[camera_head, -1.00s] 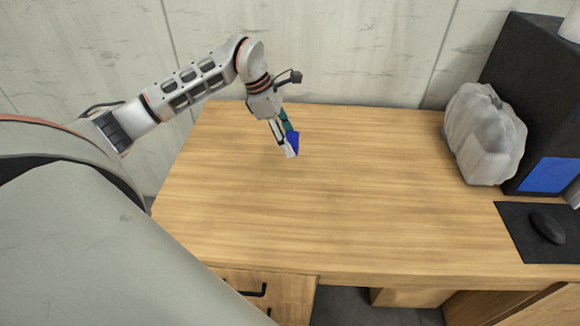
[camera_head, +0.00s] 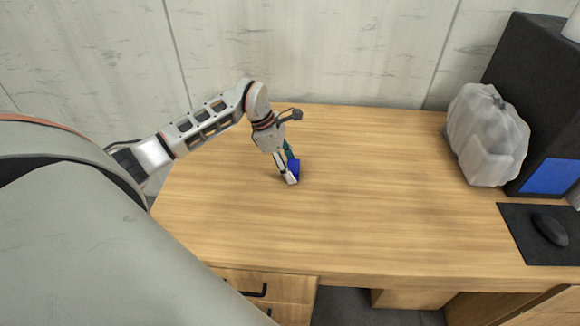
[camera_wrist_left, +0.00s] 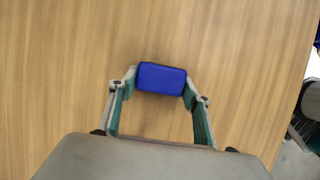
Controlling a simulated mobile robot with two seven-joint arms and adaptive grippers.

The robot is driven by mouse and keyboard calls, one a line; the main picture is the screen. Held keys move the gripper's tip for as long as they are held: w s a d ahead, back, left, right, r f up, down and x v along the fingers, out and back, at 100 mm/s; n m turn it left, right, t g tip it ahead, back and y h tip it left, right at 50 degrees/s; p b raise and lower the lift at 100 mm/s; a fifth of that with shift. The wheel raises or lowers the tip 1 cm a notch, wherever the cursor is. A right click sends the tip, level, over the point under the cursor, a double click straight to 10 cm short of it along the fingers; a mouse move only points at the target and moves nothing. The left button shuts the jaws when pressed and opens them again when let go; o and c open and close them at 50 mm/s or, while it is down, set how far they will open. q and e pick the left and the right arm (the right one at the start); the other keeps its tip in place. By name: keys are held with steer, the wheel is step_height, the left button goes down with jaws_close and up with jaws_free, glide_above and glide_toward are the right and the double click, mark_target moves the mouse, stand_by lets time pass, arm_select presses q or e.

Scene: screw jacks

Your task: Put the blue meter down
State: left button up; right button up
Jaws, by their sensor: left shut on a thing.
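The blue meter (camera_head: 294,167) is a small dark blue block in the head view, at the left-centre of the wooden desk. It also shows in the left wrist view (camera_wrist_left: 161,78), where its blue face lies between the two fingertips. My left gripper (camera_head: 291,179) points down and is shut on the meter; its fingers also show in the left wrist view (camera_wrist_left: 160,88). The meter is at or very close to the desktop; I cannot tell whether it touches.
The wooden desk (camera_head: 380,215) is clear around the meter. A crumpled pale plastic bag (camera_head: 486,138) stands at the right, beside a black box (camera_head: 535,85) with a blue panel. A black mouse (camera_head: 549,229) lies on a dark pad (camera_head: 518,220) at the right front.

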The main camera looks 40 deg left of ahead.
arm_select(q)
steer(key=shift+f, duration=0.15)
steer(key=o, duration=1.4)
steer(key=shift+c, duration=0.2)
